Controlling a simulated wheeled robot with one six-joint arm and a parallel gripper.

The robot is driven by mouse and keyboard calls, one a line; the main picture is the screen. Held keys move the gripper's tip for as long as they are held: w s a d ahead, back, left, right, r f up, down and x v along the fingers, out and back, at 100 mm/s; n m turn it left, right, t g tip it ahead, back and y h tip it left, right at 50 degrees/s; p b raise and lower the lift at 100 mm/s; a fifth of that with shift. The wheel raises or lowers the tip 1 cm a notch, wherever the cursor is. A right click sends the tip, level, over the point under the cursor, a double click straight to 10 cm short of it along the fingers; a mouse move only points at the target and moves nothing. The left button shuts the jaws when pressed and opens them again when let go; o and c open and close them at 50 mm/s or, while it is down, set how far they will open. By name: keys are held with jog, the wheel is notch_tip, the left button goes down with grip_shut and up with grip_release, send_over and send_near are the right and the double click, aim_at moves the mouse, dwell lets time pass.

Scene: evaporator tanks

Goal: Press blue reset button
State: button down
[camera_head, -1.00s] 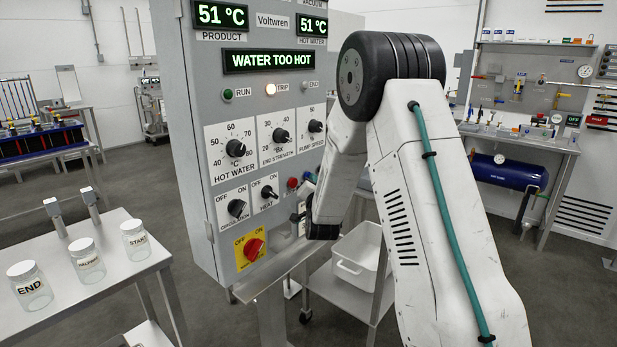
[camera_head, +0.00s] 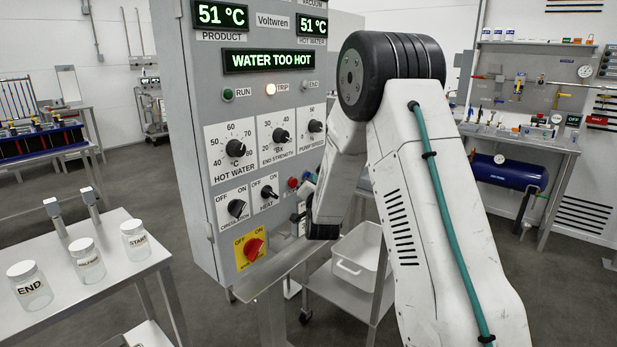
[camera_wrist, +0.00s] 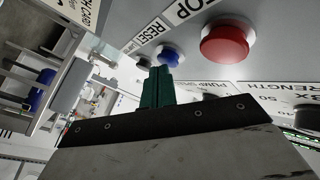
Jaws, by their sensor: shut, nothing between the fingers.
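The blue reset button (camera_wrist: 170,54) sits on the grey control panel, under the label RESET in the wrist view. My gripper (camera_wrist: 160,72) has its green fingers shut, with the tips right at the blue button's near edge; whether they touch it I cannot tell. In the head view the blue button (camera_head: 306,176) shows small beside the red stop button (camera_head: 292,183), and my arm hides part of that area. The display reads WATER TOO HOT and the TRIP lamp (camera_head: 270,89) is lit.
The large red stop button (camera_wrist: 225,42) is close to the right of the fingers. Black knobs (camera_head: 235,148) cover the panel, with a red switch on yellow (camera_head: 253,248) below. A white bin (camera_head: 358,255) stands on a cart. Jars stand on a table (camera_head: 120,268) at left.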

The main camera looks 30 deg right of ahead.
jog(key=shift+w, duration=0.1)
dwell(0.5)
jog(key=shift+w+a, duration=0.15)
jog(key=shift+w, duration=0.15)
jog(key=shift+s, duration=0.35)
dwell(0.4)
jog(key=s+d, duration=0.2)
jog(key=s, duration=0.3)
jog(key=shift+s+d, duration=0.15)
jog(key=shift+s, duration=0.2)
dwell(0.7)
